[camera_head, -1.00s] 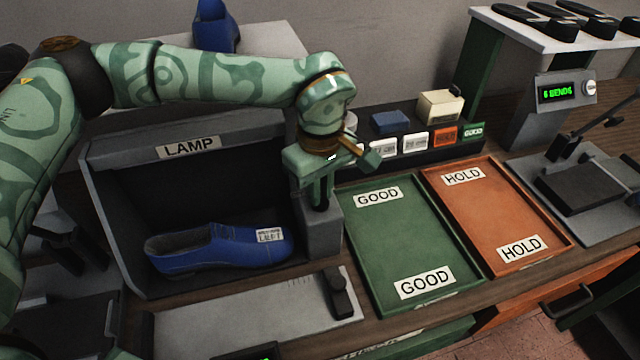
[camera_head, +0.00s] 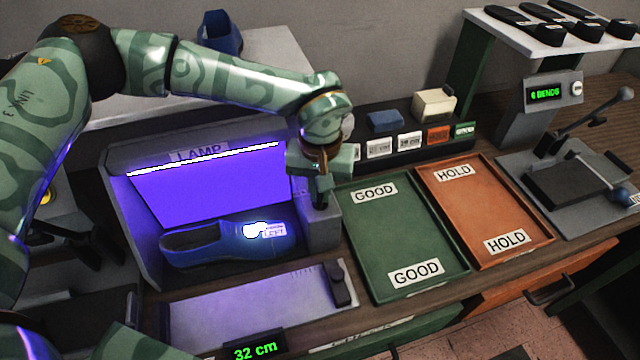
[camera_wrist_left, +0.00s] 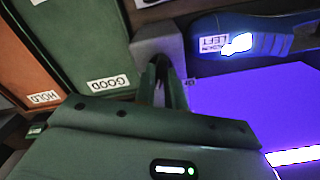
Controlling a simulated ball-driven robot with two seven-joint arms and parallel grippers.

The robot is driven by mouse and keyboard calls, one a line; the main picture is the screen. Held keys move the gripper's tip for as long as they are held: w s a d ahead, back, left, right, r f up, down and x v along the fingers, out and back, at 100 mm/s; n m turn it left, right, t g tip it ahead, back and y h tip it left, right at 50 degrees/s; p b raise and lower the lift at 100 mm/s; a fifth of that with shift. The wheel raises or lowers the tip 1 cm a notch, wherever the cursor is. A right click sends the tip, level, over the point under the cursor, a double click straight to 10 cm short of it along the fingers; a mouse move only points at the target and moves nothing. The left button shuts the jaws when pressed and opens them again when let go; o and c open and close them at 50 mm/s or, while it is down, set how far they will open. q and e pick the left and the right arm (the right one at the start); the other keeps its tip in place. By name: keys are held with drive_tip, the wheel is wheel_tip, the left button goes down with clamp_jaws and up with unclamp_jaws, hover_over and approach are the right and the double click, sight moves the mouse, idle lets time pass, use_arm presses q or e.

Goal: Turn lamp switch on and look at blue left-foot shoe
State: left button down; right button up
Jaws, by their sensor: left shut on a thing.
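The blue shoe (camera_head: 215,245) lies in the lamp box with its toe to the right; its white label reads LEFT. A bright white-blue patch glows beside the label. The lamp box (camera_head: 150,250) is lit violet, with a bright strip along its top. The lamp switch housing (camera_head: 322,232) is the grey block at the box's right side. My left gripper (camera_head: 320,197) points down over it, shut on the switch, whose lever is mostly hidden by the fingers. In the left wrist view the fingers (camera_wrist_left: 168,88) reach the grey housing (camera_wrist_left: 158,42), with the shoe (camera_wrist_left: 262,35) beside it.
A green GOOD tray (camera_head: 400,235) and an orange HOLD tray (camera_head: 485,210) lie to the right. A measuring plate with a 32 cm display (camera_head: 253,350) is in front of the box. A lever press (camera_head: 575,185) stands far right. Another blue shoe (camera_head: 218,35) sits behind.

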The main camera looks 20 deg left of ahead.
use_arm(q)
drive_tip(key=shift+w+r+m, duration=0.1)
drive_tip(key=shift+m, duration=0.4)
drive_tip(key=c, duration=1.5)
unclamp_jaws()
drive_tip(key=shift+o, duration=0.2)
wheel_tip(320, 180, up, 16)
drive_tip(key=p, duration=0.1)
drive_tip(key=shift+p, duration=0.35)
drive_tip(key=shift+r, duration=0.1)
